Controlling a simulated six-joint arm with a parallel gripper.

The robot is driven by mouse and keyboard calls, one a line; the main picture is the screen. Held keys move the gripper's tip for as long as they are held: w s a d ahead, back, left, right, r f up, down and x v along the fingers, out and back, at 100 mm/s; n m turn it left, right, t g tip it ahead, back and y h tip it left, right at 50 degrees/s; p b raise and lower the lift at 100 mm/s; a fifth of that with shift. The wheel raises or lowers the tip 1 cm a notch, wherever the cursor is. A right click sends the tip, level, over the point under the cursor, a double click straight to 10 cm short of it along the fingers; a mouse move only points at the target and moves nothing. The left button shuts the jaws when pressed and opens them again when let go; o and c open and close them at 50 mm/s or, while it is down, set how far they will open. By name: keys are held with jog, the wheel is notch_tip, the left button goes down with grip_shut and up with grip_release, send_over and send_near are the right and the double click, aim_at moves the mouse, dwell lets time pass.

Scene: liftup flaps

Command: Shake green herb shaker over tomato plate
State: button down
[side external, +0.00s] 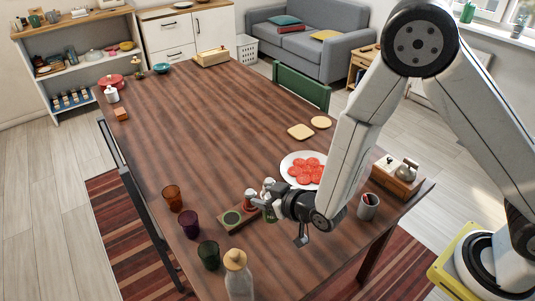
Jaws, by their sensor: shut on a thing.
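My gripper (261,195) reaches in from the right, low over the near part of the table. It is shut on a small shaker, apparently the green herb shaker (270,211), which is mostly hidden between the fingers. A wooden holder (222,223) with a round green spot (232,217) lies just left of and below the gripper. Whether the shaker touches the holder cannot be told. The white tomato plate (286,164) with several red tomato slices (305,171) lies behind and to the right of the gripper, partly covered by my arm.
Orange, purple and green glasses (208,255) and a corked bottle (238,277) stand at the near left. A grey cup (368,206) and a wooden box with shakers (397,177) stand to the right. Bread slices (300,132) lie behind the plate. The table's middle is clear.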

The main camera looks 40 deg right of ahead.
dwell(0.3)
jog(key=w+d+n+h, duration=0.1)
jog(key=w+d, duration=0.4)
jog(key=d, duration=0.4)
jog(key=w+d+f+n+h, duration=0.1)
jog(key=w+d, duration=0.4)
jog(key=d, duration=0.5)
jog(key=w+d+n+t, duration=0.1)
jog(key=w+d, duration=0.4)
jog(key=d, duration=0.5)
jog(key=shift+w+f+n+h, duration=0.2)
jog(key=shift+w+n+h, duration=0.05)
jog(key=shift+n+h, duration=0.15)
jog(key=shift+f, duration=0.15)
jog(key=shift+w+d+f+n+t+h, duration=0.1)
jog(key=shift+f+n+t+h, duration=0.8)
jog(key=shift+n, duration=1.35)
jog(key=shift+s+d+f+n+t+h, duration=0.15)
jog(key=shift+f+n+t+h, duration=0.3)
jog(key=shift+f+n+t, duration=1)
jog(key=shift+w+d+f+n+t+h, duration=0.15)
jog(key=shift+f+n+t+h, duration=0.4)
jog(key=shift+f+n, duration=1.65)
